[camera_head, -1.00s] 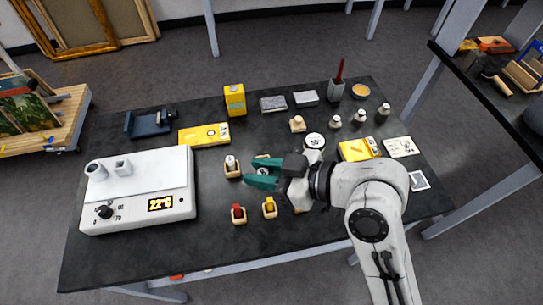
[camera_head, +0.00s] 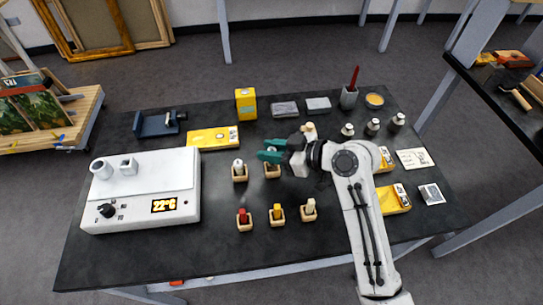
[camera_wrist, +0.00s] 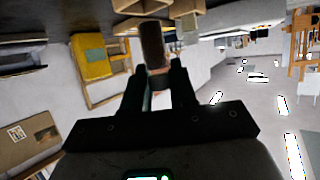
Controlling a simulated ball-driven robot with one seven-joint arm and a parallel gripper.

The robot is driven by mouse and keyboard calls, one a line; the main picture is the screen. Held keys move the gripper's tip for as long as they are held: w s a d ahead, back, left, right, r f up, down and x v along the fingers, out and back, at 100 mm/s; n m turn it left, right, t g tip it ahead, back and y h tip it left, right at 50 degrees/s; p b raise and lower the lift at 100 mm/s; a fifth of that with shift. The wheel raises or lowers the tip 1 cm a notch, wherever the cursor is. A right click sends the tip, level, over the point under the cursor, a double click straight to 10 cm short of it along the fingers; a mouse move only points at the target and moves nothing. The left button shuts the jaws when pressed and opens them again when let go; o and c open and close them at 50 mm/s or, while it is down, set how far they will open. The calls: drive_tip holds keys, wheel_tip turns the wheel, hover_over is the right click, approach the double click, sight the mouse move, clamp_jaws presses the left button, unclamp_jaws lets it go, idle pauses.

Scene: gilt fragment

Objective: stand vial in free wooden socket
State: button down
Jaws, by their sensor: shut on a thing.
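My gripper (camera_head: 270,153) has teal fingers and reaches left over the middle of the table. It is shut on a vial, which shows as a brown cylinder (camera_wrist: 152,45) between the fingers in the wrist view. In the head view the fingers mostly hide the vial. A wooden socket (camera_head: 272,172) lies directly below the fingertips; I cannot tell whether the vial's foot is inside it. To its left a socket (camera_head: 240,174) holds a white-topped vial. In front, sockets hold a red-topped (camera_head: 244,221), a yellow-topped (camera_head: 277,214) and a cream-topped piece (camera_head: 309,208).
A white heater box (camera_head: 145,190) reading 22°C stands at left. A yellow carton (camera_head: 245,103), a yellow box (camera_head: 213,138) and grey blocks (camera_head: 285,109) lie behind. Small bottles (camera_head: 372,127) and a cup with a red brush (camera_head: 349,97) stand at back right. The front table strip is clear.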

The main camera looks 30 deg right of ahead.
drive_tip(key=shift+f+p, duration=0.4)
drive_tip(key=shift+f, duration=1.25)
drive_tip(key=shift+f, duration=0.2)
drive_tip(key=c, duration=0.9)
unclamp_jaws()
drive_tip(key=shift+r, duration=0.1)
drive_tip(key=shift+r, duration=0.2)
drive_tip(key=shift+s+d, duration=0.2)
drive_tip(key=shift+d, duration=0.1)
drive_tip(key=b+v, duration=0.2)
drive_tip(key=v, duration=0.9)
drive_tip(key=shift+r, duration=0.25)
